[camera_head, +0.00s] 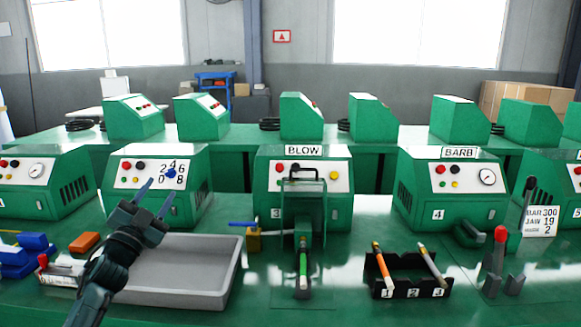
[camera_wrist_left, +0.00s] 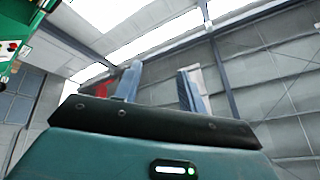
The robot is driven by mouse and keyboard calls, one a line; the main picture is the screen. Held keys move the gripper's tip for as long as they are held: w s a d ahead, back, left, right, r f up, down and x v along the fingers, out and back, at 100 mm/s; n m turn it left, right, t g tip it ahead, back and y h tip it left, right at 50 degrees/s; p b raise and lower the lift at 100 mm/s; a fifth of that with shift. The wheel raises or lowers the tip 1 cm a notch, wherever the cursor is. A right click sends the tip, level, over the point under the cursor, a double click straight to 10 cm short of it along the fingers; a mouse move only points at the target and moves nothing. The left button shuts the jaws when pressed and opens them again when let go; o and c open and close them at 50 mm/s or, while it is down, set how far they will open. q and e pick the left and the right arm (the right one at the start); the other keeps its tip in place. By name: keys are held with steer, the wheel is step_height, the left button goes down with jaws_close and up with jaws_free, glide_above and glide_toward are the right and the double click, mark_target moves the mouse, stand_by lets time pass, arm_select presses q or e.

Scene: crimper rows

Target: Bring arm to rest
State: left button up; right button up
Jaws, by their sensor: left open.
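My left gripper (camera_head: 154,199) is raised in front of the machine with the numbered dial (camera_head: 160,172), above the back left part of a grey tray (camera_head: 190,268). Its fingers point up and stand apart with nothing between them. In the left wrist view my left gripper (camera_wrist_left: 156,88) is also open and empty, facing the ceiling and windows. My forearm hides the tray's left end. My right gripper is not in view.
A fixture holding a green rod (camera_head: 303,262) stands before the BLOW machine (camera_head: 336,205). A black numbered rack (camera_head: 408,285) holds two pens. Blue blocks (camera_head: 30,249) and an orange block (camera_head: 84,243) lie at the left. The tray looks empty.

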arm_select(q)
steer(key=w+a+f+n+g+y, duration=0.1)
steer(key=a+f+n+g+y, duration=0.5)
steer(key=f+n, duration=0.4)
steer(key=s+d+f+m+g+h, duration=0.1)
steer(key=s+d+f, duration=0.45)
steer(key=f, duration=0.35)
steer(key=s+d+f+m+g+h, duration=0.1)
steer(key=s+d+f, duration=0.4)
steer(key=s+f, duration=0.25)
steer(key=s+d+f+g, duration=0.1)
steer(key=s+d+f, duration=0.2)
steer(key=s, duration=0.5)
steer(key=s+d+f+g+h, duration=0.1)
steer(key=s+d+f, duration=0.2)
steer(key=s, duration=0.6)
steer(key=s+d+f+g+h, duration=0.1)
steer(key=s+d+f, duration=0.2)
steer(key=s+d, duration=0.2)
steer(key=s, duration=0.3)
steer(key=shift+s+n+g, duration=0.3)
steer(key=shift+n+g, duration=0.1)
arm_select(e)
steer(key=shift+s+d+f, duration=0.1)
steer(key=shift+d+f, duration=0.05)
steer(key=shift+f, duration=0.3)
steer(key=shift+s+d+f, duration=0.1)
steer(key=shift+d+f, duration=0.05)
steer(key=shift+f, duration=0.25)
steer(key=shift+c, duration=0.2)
